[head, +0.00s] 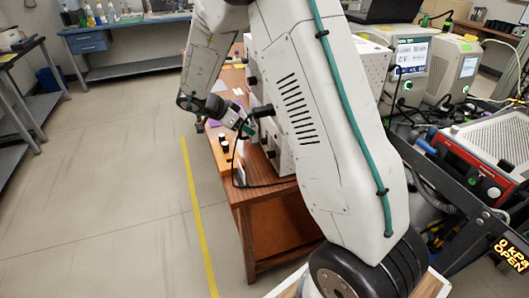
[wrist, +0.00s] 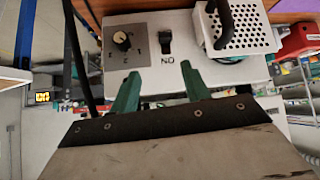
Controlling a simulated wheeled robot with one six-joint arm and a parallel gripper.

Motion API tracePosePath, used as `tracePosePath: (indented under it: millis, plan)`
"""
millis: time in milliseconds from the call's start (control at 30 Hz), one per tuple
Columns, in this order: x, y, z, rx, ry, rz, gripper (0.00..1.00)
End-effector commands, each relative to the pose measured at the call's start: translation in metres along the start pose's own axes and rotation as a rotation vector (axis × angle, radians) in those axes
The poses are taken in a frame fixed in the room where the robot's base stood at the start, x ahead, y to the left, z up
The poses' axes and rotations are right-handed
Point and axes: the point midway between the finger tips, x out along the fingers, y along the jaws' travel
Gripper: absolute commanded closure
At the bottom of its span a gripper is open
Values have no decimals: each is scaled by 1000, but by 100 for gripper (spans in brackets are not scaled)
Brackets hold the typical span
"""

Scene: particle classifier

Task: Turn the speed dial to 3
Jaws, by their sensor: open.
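In the head view, my gripper (head: 243,127) is beside the white machine (head: 283,152), and the dial cannot be made out.
A black switch (wrist: 165,42) with upside-down "ON" lettering is right of the dial. A perforated white box (wrist: 238,30) with a black handle stands further right. A dark cable (wrist: 82,60) runs left of the dial. The wooden table (head: 262,195) has open floor to its left.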

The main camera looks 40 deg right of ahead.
Motion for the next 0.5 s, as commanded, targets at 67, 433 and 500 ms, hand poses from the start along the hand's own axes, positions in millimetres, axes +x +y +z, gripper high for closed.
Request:
tracePosePath:
  millis: [67,433,500]
  plan:
    - [12,16,16,-13,1,133,53]
    - [47,46,30,-29,-6,281,53]
    - [59,49,30,-29,-5,279,53]
